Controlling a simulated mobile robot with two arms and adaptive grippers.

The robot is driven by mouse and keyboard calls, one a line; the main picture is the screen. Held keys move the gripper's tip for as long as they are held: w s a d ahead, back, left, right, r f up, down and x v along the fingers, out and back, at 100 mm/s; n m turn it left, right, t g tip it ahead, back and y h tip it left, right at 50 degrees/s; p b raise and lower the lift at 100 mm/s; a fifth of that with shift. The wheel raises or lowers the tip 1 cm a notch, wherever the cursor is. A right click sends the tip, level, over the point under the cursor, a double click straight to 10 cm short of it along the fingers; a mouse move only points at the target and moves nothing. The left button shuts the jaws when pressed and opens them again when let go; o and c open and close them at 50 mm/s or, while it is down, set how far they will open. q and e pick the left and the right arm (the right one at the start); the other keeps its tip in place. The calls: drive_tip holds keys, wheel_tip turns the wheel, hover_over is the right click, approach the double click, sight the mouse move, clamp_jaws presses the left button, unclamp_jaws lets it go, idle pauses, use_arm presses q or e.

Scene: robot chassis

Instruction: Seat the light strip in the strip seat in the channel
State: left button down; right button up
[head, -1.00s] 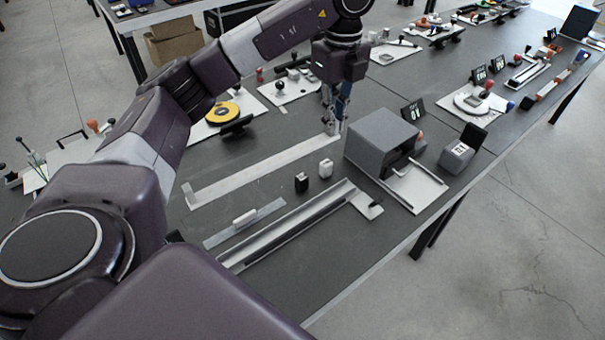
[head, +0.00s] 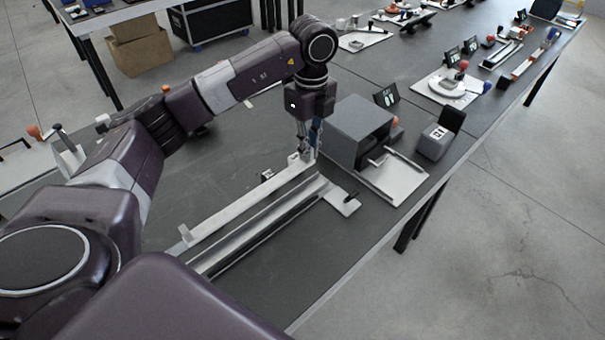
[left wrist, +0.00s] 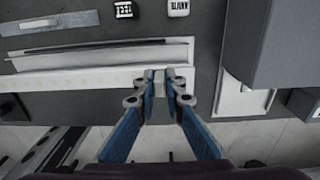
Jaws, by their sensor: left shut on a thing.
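The light strip (head: 245,204) is a long, pale bar with a small upright tab at its left end. My left gripper (head: 303,157) is shut on its right end and points down. The channel (head: 262,233) is a long, grey trough on the table, running alongside the strip. In the head view the strip appears just behind the channel, roughly parallel. In the left wrist view my left gripper (left wrist: 160,76) holds the strip (left wrist: 75,82), which shows just below the channel (left wrist: 110,53). The gap between strip and channel is unclear. My right gripper is out of view.
A grey box (head: 357,130) stands just right of my left gripper, with a white tray (head: 400,181) before it.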

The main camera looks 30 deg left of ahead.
use_arm(q)
wheel_tip(320, 180, down, 7)
drive_tip(key=shift+w+f+p, duration=0.1)
drive_tip(key=shift+p, duration=0.3)
drive_tip(key=shift+f+p, duration=0.3)
drive_tip(key=shift+f, duration=2.05)
drive_tip(key=c, duration=2)
unclamp_jaws()
drive_tip(key=shift+f, duration=0.1)
wheel_tip(320, 180, up, 12)
drive_tip(key=shift+r+b, duration=0.15)
drive_tip(key=shift+b, duration=0.95)
